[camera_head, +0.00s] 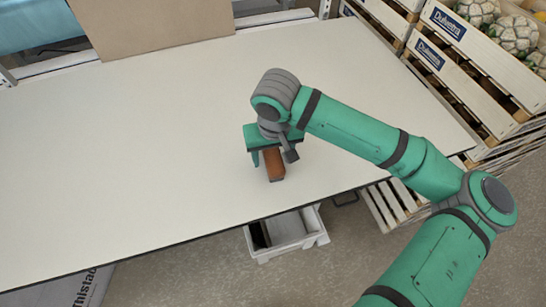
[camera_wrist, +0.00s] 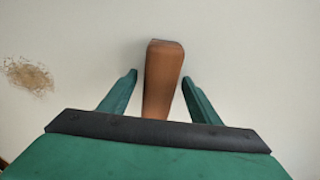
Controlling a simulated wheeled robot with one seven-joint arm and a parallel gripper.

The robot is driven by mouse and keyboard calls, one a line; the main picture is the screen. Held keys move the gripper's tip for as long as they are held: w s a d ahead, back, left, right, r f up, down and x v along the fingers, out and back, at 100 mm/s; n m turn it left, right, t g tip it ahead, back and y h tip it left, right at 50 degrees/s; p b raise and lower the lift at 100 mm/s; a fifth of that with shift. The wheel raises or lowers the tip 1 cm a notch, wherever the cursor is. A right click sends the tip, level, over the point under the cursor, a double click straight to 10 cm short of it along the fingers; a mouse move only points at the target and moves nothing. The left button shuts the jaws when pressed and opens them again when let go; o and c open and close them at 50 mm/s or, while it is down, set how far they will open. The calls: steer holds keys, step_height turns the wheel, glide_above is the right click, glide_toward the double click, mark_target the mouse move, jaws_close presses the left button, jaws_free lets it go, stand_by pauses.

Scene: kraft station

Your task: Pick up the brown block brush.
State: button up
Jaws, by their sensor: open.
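The brown block brush (camera_head: 275,166) lies on the white table (camera_head: 130,130), partly hidden under my gripper in the head view. In the wrist view the brush (camera_wrist: 162,78) is a long brown block pointing away from my gripper, its near end hidden behind the gripper body. My gripper (camera_wrist: 160,77) is open, with one green finger on each side of the brush. There is a gap between the brush and each finger. In the head view my gripper (camera_head: 270,160) is above the brush near the table's front edge. I cannot tell the exact height of the fingertips.
A brownish stain or patch (camera_wrist: 29,75) marks the surface at left in the wrist view. A white crate (camera_head: 290,232) stands below the table's front edge. Wooden crates of produce (camera_head: 465,75) stand at right. A cardboard sheet (camera_head: 150,22) is at the back. The table's left side is clear.

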mark_target(272, 152)
steer(key=c, duration=1.2)
steer(key=shift+r, duration=0.2)
steer(key=shift+r, duration=0.2)
step_height(272, 152, up, 2)
steer(key=shift+r, duration=0.25)
steer(key=s+r, duration=0.4)
steer(key=r, duration=0.1)
steer(key=shift+s+a+r, duration=0.15)
steer(key=shift+a, duration=0.2)
steer(key=s+a+r, duration=0.1)
steer(key=s+r, duration=0.3)
steer(key=s, duration=0.5)
steer(key=shift+s+a+r, duration=0.25)
